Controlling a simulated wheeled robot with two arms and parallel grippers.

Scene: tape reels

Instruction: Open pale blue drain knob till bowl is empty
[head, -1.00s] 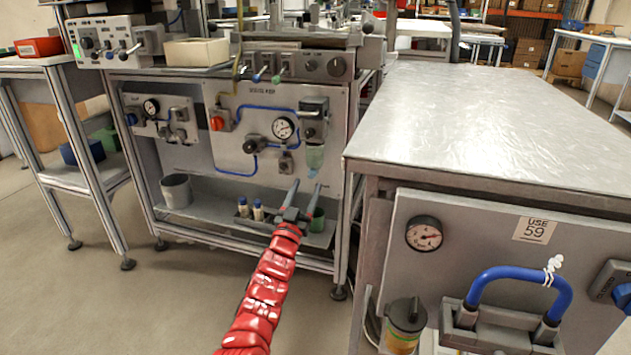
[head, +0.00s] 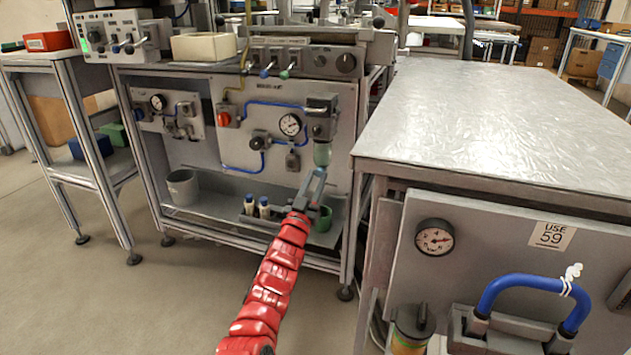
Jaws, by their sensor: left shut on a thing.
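A translucent grey-green bowl (head: 322,153) hangs below a dark filter unit (head: 321,117) on the right side of the upright panel. The pale blue drain knob is at the bowl's underside, mostly hidden by my fingers. My left gripper (head: 320,173) reaches up from below, at the end of the red-sleeved arm. Its fingers are close together, shut on the knob just under the bowl. I cannot tell how much liquid the bowl holds. My right gripper is not in view.
Below, a green cup (head: 324,219) and small blue-capped bottles (head: 256,207) stand on the lower shelf, with a grey bucket (head: 183,187) to the left. A pressure gauge (head: 290,125) sits left of the filter. A metal-topped bench (head: 490,120) bounds the right side.

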